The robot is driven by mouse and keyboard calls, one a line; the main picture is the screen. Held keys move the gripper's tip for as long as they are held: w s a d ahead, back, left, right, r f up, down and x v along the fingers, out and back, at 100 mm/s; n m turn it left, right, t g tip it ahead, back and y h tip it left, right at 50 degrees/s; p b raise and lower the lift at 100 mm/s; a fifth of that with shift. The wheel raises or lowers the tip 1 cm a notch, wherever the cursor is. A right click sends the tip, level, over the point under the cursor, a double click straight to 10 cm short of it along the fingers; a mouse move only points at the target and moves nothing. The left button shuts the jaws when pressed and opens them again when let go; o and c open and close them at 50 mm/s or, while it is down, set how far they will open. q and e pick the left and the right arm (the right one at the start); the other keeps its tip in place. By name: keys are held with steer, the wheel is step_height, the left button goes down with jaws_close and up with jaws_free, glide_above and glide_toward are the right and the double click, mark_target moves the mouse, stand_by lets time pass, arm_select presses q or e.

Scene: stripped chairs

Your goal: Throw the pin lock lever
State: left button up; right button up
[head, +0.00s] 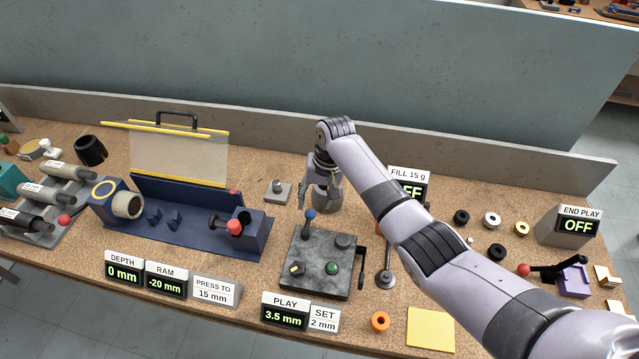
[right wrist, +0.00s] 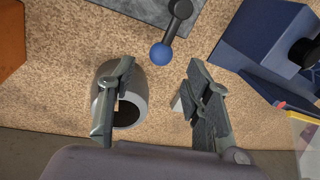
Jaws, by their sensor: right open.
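A lever with a blue ball knob (head: 309,215) stands on a dark grey square plate (head: 312,265) at the middle of the bench. The blue knob (right wrist: 161,54) also shows in the right wrist view, ahead of the fingers and apart from them. My right gripper (head: 312,183) is open and empty, behind the lever and above a grey cylindrical cup (head: 327,199). In the right wrist view my right gripper (right wrist: 160,80) has its fingers spread, one in front of the cup (right wrist: 135,85). No label shows which lever is the pin lock. My left gripper is out of view.
A blue fixture (head: 180,228) with a clear guard stands left of the plate. A small grey block (head: 278,190) sits beside the gripper. A red-knobbed lever (head: 523,269) is at the right, beyond my arm. Display signs line the front; a low wall runs behind.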

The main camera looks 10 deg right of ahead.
step_height(320, 180, up, 7)
steer(key=d, duration=0.1)
steer(key=shift+f, duration=0.2)
steer(key=shift+d, duration=0.1)
